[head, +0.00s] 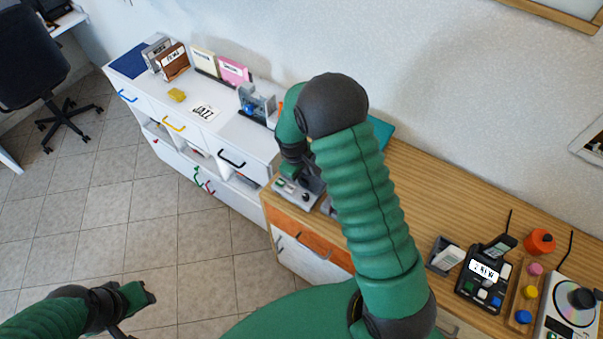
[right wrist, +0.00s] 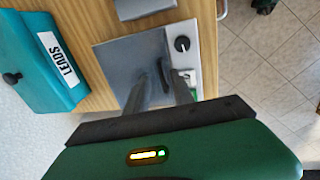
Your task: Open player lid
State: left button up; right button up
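The player shows in the right wrist view as a flat grey lid (right wrist: 118,58) beside a light control strip with a black knob (right wrist: 181,44). The lid looks shut. In the head view, part of the player (head: 297,195) shows at the wooden counter's left end, and my right arm hides the rest. My right gripper (right wrist: 158,78) is over the lid, fingers apart and nothing seen between them. I cannot tell whether they touch it. In the head view the right gripper (head: 308,182) is partly hidden. My left gripper (head: 143,293) is low at the left, above the floor, its fingers unclear.
Another player with a bare disc (head: 575,312) and a dark button unit (head: 484,278) are at the counter's right.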

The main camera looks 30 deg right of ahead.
jog(key=shift+w+d+f, duration=0.1)
jog(key=shift+w+f, duration=0.1)
jog(key=shift+f, duration=0.3)
jog(key=shift+s+a+r, duration=0.1)
jog(key=shift+a+r, duration=0.1)
jog(key=shift+a, duration=0.05)
jog(key=shift+s+a, duration=0.1)
jog(key=shift+c, duration=1.3)
grip_shut()
jog(key=shift+s+f, duration=0.1)
